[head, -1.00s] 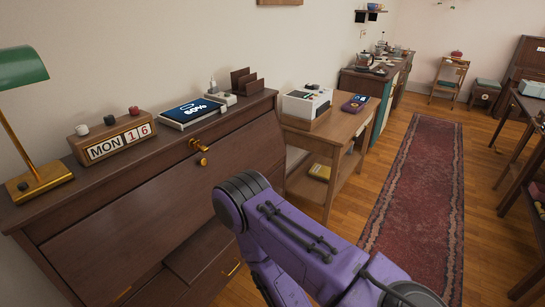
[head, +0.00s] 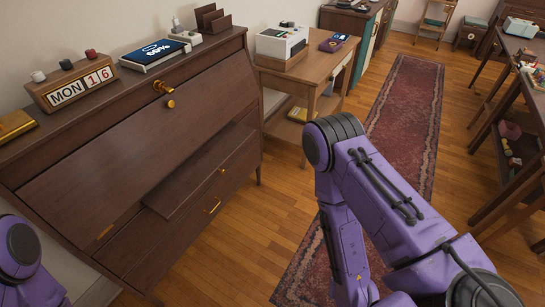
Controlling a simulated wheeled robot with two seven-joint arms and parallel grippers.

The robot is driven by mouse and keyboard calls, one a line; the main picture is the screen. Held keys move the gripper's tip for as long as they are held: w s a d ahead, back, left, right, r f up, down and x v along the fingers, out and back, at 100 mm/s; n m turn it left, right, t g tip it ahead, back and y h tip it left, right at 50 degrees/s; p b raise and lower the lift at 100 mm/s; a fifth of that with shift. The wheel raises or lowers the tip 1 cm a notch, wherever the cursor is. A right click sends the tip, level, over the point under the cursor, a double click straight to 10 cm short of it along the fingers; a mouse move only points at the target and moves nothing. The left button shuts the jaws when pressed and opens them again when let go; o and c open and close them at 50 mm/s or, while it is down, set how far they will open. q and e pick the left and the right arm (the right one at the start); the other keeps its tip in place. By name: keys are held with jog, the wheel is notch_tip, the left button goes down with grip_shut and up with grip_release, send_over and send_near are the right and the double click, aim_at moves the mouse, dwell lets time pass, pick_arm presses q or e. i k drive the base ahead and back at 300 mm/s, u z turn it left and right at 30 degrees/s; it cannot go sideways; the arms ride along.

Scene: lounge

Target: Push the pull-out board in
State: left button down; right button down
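A dark brown wooden desk (head: 110,155) with a sloped front stands at the left in the head view. The pull-out board (head: 203,172) is a flat dark panel sticking out of the desk below the sloped front and above the drawers. Nothing of mine touches it. My purple right arm is at the right of the board, apart from it. Part of my purple left arm shows at the bottom left corner. Both grippers are out of the picture.
On the desk top are a date block (head: 72,86), a tablet (head: 155,52) and a letter rack (head: 212,18). A side table (head: 310,75) stands beyond the desk. A red rug (head: 405,115) covers part of the wooden floor. Tables stand at the right.

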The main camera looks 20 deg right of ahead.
aim_at(171, 196)
jog(key=z, duration=0.05)
jog(key=k, duration=0.3)
jog(key=z, duration=0.85)
jog(key=i, duration=0.75)
jog(key=u, duration=0.3)
